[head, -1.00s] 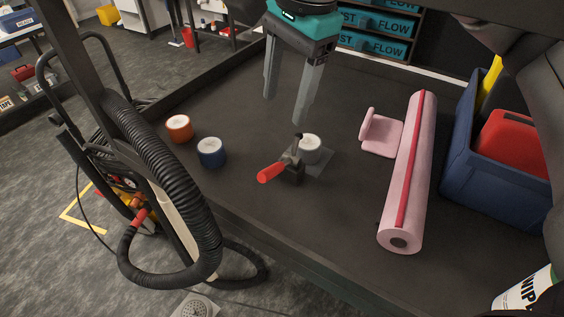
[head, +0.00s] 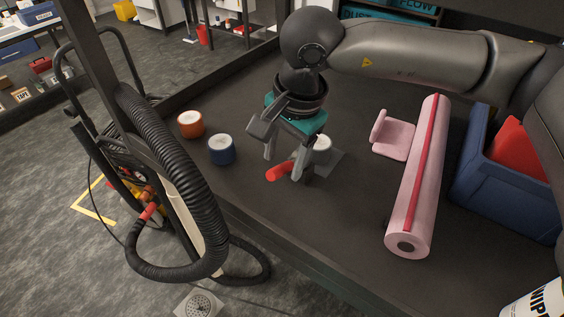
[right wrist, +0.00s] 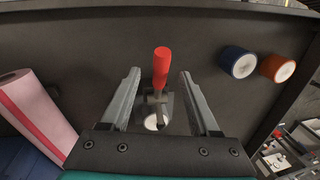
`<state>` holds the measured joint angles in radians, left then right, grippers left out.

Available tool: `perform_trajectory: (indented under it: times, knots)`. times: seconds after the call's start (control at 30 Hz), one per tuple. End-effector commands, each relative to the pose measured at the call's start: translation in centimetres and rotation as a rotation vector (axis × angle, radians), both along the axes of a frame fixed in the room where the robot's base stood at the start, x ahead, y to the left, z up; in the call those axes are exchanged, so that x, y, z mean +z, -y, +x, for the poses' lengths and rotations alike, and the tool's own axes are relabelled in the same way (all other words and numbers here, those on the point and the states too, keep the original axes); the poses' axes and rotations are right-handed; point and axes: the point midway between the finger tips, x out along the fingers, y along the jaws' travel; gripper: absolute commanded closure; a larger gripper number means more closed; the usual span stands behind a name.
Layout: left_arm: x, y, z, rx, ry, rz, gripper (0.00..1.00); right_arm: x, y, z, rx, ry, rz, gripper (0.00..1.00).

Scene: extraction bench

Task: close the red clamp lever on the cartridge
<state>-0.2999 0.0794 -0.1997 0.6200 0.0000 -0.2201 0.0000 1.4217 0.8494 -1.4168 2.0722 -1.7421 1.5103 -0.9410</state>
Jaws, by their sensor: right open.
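The red clamp lever (head: 279,172) points out to the front left, away from the white-topped cartridge (head: 323,144). In the right wrist view the red lever (right wrist: 162,62) lies between my spread fingers, with the metal clamp (right wrist: 158,98) and the cartridge (right wrist: 152,122) behind it. My right gripper (head: 284,160) is open and low over the clamp, its fingers on either side of the lever. I cannot tell whether a finger touches it. The gripper hides most of the clamp body in the head view. My left gripper is out of view.
An orange jar (head: 190,125) and a blue jar (head: 222,150) stand left of the clamp. A pink roll (head: 418,180) and a pink L-shaped piece (head: 393,138) lie to the right, near a blue bin (head: 490,185). The bench front is clear.

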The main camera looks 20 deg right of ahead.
Motion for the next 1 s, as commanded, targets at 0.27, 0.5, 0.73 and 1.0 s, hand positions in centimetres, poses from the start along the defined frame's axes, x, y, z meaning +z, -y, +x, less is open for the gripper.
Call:
perform_trajectory:
  times: [0.27, 0.5, 0.73, 1.0]
  knots:
    - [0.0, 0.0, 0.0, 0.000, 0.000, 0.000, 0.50, -2.0, -0.2, 0.3, 0.000, 0.001, 0.001, 0.38]
    - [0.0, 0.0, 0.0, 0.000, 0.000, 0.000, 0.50, -2.0, -0.2, 0.3, 0.000, 0.001, 0.001, 0.38]
    - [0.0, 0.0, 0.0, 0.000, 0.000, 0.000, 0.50, -2.0, -0.2, 0.3, 0.000, 0.001, 0.001, 0.64]
    - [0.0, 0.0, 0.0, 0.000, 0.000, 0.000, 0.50, -2.0, -0.2, 0.3, 0.000, 0.001, 0.001, 0.94]
